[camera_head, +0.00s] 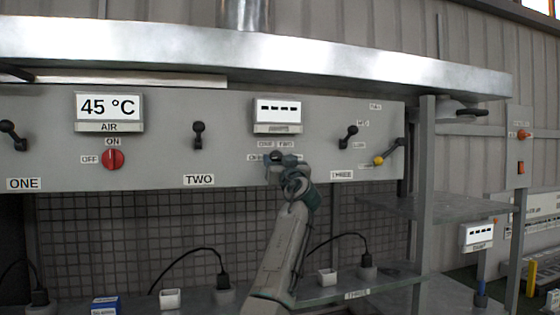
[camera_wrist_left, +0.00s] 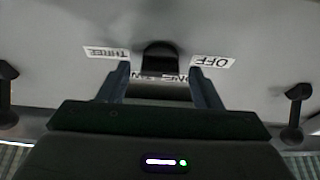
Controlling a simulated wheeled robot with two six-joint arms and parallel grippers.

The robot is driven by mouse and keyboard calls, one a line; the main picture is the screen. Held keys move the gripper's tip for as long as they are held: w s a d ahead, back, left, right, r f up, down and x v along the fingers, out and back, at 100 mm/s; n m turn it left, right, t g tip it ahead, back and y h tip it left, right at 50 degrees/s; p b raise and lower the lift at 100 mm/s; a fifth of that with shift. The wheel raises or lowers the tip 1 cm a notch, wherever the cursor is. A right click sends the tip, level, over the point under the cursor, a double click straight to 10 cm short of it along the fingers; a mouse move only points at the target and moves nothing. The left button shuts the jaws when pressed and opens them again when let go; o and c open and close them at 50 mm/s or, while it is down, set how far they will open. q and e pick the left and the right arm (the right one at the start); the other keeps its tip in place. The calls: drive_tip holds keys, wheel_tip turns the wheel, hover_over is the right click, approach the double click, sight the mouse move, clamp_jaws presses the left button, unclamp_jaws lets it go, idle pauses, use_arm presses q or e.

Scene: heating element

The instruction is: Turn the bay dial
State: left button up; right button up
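The bay dial (camera_wrist_left: 160,56) is a black knob on the grey panel, seen in the left wrist view between labels reading THREE (camera_wrist_left: 107,52) and OFF (camera_wrist_left: 212,61), which appear upside down. In the head view the dial is largely hidden by my left gripper (camera_head: 284,161), under a display showing dashes (camera_head: 278,112). My left gripper also shows in the left wrist view (camera_wrist_left: 161,72). Its fingers are apart, one on each side of the dial in the picture. I cannot tell whether they touch it. My right gripper is not in view.
The panel (camera_head: 236,160) also carries black levers (camera_head: 198,134) (camera_head: 348,137), a yellow-tipped lever (camera_head: 388,152), and a red dial (camera_head: 113,159) under a 45 °C display (camera_head: 108,107). A metal ledge (camera_head: 300,55) overhangs it. A shelf (camera_head: 385,278) with plugs and small boxes runs below.

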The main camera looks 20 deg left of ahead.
use_arm(q)
drive_tip(key=c, duration=0.9)
drive_tip(key=shift+o, duration=0.2)
drive_tip(key=shift+a+m, duration=0.1)
drive_tip(key=shift+m, duration=0.4)
drive_tip(key=m+h, duration=0.1)
drive_tip(key=m, duration=0.1)
drive_tip(key=shift+m+t+h, duration=0.4)
drive_tip(key=m+h, duration=0.1)
drive_tip(key=m, duration=0.1)
drive_tip(key=shift+a+r+m+t+p, duration=0.1)
drive_tip(key=shift+m+t+p, duration=0.2)
drive_tip(key=shift+p, duration=0.1)
drive_tip(key=m+h+p, duration=0.1)
drive_tip(key=m, duration=0.2)
drive_tip(key=m+h+p, duration=0.2)
drive_tip(key=m, duration=0.1)
drive_tip(key=shift+s+a+r+m+h, duration=0.1)
drive_tip(key=shift+s+r+m+h, duration=0.1)
drive_tip(key=shift+m+h, duration=0.15)
drive_tip(key=shift+f+m+h+p, duration=0.1)
drive_tip(key=shift+m+h+p, duration=0.55)
drive_tip(key=shift+m, duration=0.8)
